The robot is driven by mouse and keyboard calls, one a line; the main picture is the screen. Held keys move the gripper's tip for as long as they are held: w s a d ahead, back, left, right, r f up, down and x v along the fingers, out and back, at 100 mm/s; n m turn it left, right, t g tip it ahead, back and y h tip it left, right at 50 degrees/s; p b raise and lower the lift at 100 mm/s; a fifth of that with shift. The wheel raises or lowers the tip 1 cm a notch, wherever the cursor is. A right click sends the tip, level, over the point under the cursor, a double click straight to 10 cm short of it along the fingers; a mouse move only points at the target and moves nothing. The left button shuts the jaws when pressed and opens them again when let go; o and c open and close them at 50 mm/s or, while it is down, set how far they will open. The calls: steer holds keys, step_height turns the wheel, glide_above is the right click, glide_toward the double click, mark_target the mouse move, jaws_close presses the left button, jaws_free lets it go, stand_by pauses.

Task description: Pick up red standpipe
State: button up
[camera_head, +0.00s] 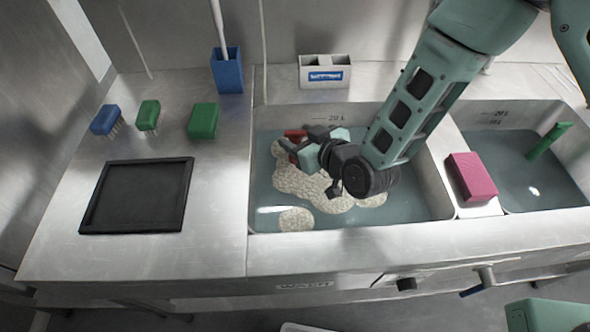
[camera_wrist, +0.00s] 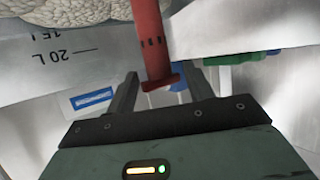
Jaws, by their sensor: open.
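The red standpipe (camera_head: 295,133) shows as a small red piece at the back left of the left sink basin, mostly hidden by my gripper. In the wrist view the red standpipe (camera_wrist: 149,38) is a red tube with dark slots and a flared end. My gripper (camera_head: 298,148) is down in that basin, right at the pipe. In the wrist view my gripper (camera_wrist: 160,86) is open, with one finger on each side of the pipe's flared end. I cannot tell whether either finger touches it.
Foam (camera_head: 300,186) floats on the water around my gripper. The basin walls enclose it; a pink sponge (camera_head: 471,177) sits on the divider at the right. A white caddy (camera_head: 325,72) stands behind. Brushes (camera_head: 203,121) and a black tray (camera_head: 137,195) lie on the left counter.

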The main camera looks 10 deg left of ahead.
steer(key=shift+x, duration=0.9)
steer(key=shift+c, duration=0.3)
steer(key=shift+r, duration=0.1)
jaws_close()
